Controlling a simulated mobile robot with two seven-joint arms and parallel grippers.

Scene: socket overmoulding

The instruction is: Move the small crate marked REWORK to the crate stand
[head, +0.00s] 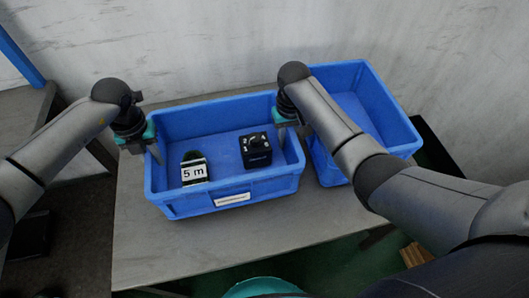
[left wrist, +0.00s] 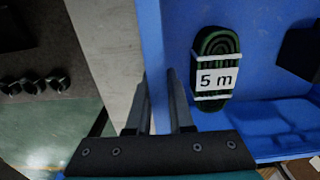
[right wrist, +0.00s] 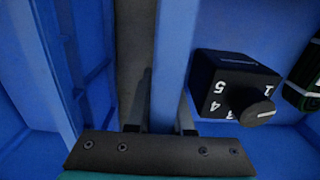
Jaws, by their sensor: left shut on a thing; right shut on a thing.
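A blue crate (head: 225,206) sits at the middle of the head view, seemingly on a grey bench; I cannot tell whether it is slightly raised. Its white front label is too small to read. Inside are a dark cable coil (head: 194,170) with a "5 m" tag and a black box with a dial (head: 256,150). My left gripper (head: 152,150) is shut on the crate's left wall (left wrist: 153,40). My right gripper (head: 285,135) is shut on its right wall (right wrist: 176,50). The wall runs between the fingers in each wrist view.
A second blue crate (head: 385,115) stands close at the right, partly hidden by my right arm; its visible inside looks empty. The grey bench top (head: 160,255) is clear in front. A wall (head: 190,40) rises behind. A dark rack (head: 25,115) stands at the left.

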